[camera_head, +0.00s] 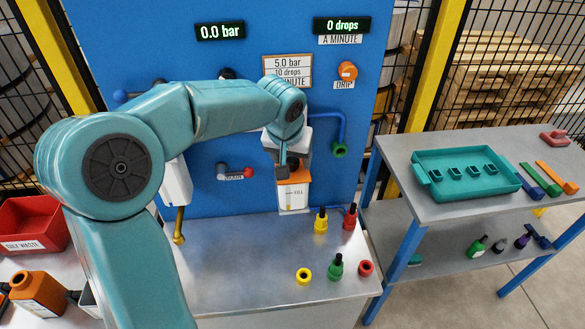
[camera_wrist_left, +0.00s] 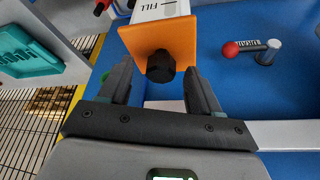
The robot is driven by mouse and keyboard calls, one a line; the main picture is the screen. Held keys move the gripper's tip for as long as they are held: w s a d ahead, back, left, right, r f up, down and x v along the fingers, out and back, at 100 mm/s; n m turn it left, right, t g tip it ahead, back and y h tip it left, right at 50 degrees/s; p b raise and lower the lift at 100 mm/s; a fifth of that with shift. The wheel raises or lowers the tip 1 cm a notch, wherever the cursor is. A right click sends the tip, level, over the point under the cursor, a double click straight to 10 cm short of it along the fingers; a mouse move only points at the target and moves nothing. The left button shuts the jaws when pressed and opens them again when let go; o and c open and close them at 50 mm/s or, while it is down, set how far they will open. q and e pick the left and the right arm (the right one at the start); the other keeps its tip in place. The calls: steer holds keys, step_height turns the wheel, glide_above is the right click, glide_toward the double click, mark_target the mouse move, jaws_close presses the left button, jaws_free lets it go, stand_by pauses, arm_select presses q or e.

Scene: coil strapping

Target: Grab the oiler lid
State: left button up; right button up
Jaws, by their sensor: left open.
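The oiler (camera_head: 292,196) is a white box marked FILL on the front of the blue panel. Its lid is orange with a black knob; the lid shows in the wrist view (camera_wrist_left: 178,42), with the knob (camera_wrist_left: 160,68) facing my gripper. In the head view my left gripper (camera_head: 284,165) is over the top of the oiler and hides part of the lid. In the wrist view the open left fingers (camera_wrist_left: 159,76) stand on either side of the knob, with visible gaps. My right gripper is not in view.
A red-ended drain lever (camera_head: 236,173) sits left of the oiler, and a blue pipe with a green end (camera_head: 340,150) sits right. Several coloured fittings stand on the metal bench (camera_head: 230,265) below. A teal tray (camera_head: 432,160) lies on the right-hand table.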

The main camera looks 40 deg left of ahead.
arm_select(q)
steer(key=shift+s+d+r, duration=0.1)
steer(key=shift+s, duration=0.05)
steer(key=shift+c, duration=0.3)
steer(key=c, duration=1)
steer(key=shift+c, duration=0.4)
